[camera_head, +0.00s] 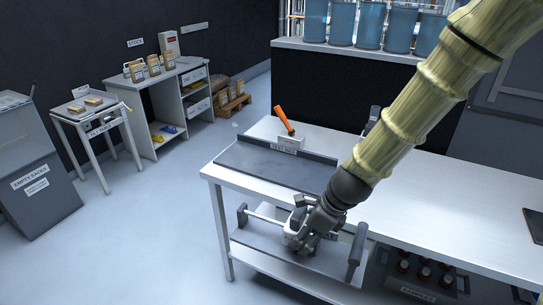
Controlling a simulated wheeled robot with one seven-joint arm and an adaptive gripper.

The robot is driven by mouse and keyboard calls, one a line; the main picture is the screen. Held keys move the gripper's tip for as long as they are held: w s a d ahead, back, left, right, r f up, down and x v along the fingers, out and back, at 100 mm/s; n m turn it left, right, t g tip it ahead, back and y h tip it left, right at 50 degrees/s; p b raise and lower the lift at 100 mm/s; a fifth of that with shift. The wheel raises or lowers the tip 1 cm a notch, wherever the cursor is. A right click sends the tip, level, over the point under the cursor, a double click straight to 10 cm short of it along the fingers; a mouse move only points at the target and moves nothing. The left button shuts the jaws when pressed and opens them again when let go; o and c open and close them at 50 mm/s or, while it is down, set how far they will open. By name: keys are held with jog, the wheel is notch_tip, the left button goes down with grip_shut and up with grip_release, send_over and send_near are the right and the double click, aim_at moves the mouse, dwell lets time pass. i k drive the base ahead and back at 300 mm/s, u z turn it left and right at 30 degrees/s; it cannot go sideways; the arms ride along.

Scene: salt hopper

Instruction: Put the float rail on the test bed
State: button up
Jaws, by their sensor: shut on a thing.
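The float rail (265,218) appears to be the pale bar with dark upright end pieces, low at the front of the white bench. My gripper (303,238) is shut on its middle, and my fingers and wrist hide much of the bar there. A dark grey slab (262,247) lies under the rail; I cannot tell whether they touch. The test bed (265,167) is the dark flat plate on the left part of the bench top, with a raised back edge. It is above and behind my gripper, and its visible top is bare.
An orange-handled tool (284,120) and a small labelled block stand behind the test bed. My arm crosses the bench top (440,185), which is mostly clear on the right. Bottles in a crate (425,275) sit below. A side table (92,112) and grey bin (35,170) stand left.

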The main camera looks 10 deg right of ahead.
aim_at(274, 164)
jog(key=i, duration=1.05)
